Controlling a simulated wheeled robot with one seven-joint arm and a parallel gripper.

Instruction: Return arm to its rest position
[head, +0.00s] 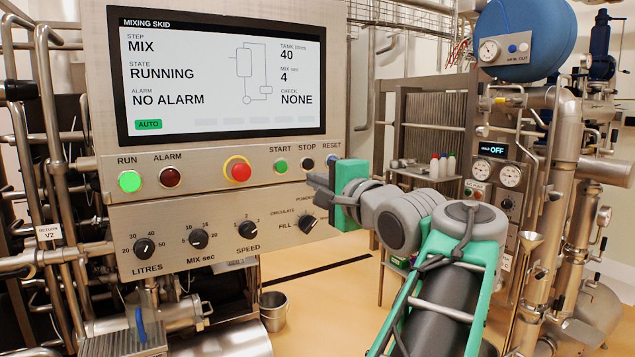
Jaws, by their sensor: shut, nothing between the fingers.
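My arm reaches from the lower right toward the control panel (200,170). My gripper (312,181) is shut and empty, at the panel's right edge near the RESET button (332,160) and the rightmost knob (308,223). I cannot tell whether the fingertips touch the panel. The screen (215,75) reads MIX, RUNNING, NO ALARM, tank 40 litres, mix 4 sec, check NONE. The RUN lamp (129,181) glows green and the ALARM lamp (170,177) is dark red.
Pipes (50,140) crowd the left side. A metal bucket (273,311) stands on the floor below the panel. A plate stack (430,125), a blue tank (528,38) and steel pipework stand at the right. Open floor (335,275) shows between.

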